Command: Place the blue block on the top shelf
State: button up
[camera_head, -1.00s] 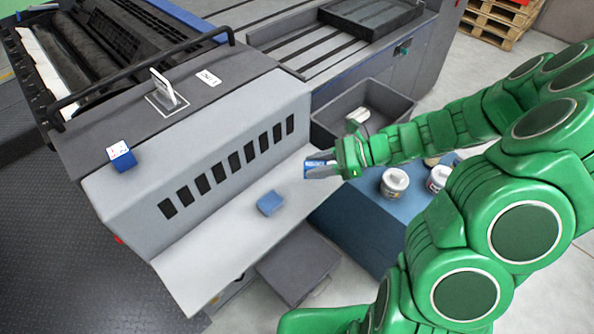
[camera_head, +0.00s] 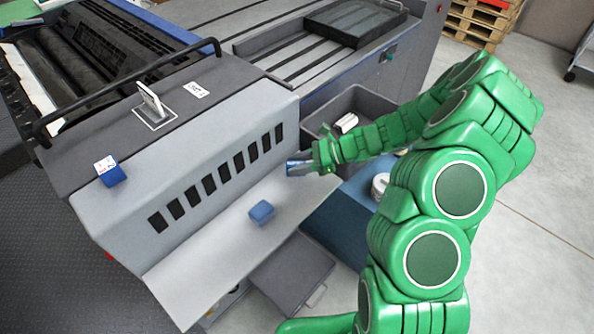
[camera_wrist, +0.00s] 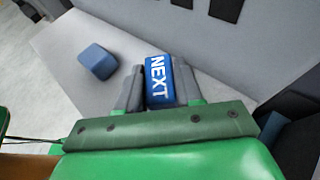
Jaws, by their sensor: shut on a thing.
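My gripper (camera_head: 298,168) is shut on a blue block with white lettering (camera_wrist: 159,85), held between the two grey fingers. In the head view, it is above the right end of a pale ledge (camera_head: 215,255) on the front of the grey machine. A plain blue block (camera_head: 262,212) lies on this ledge, apart from my gripper; it also shows in the wrist view (camera_wrist: 98,62), left of the fingers. A third blue block with a white top label (camera_head: 110,172) sits at the left front edge of the machine's dark upper surface (camera_head: 215,115).
A grey bin (camera_head: 372,103) and a blue surface with a white tub (camera_head: 380,186) are near my arm. The ledge has free room.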

jog(key=shift+w+a+f, duration=0.1)
jog(key=shift+w+f, duration=0.2)
jog(key=shift+f, duration=1.55)
jog(key=shift+f, duration=0.1)
jog(key=o, duration=1)
jog(key=shift+o, duration=0.2)
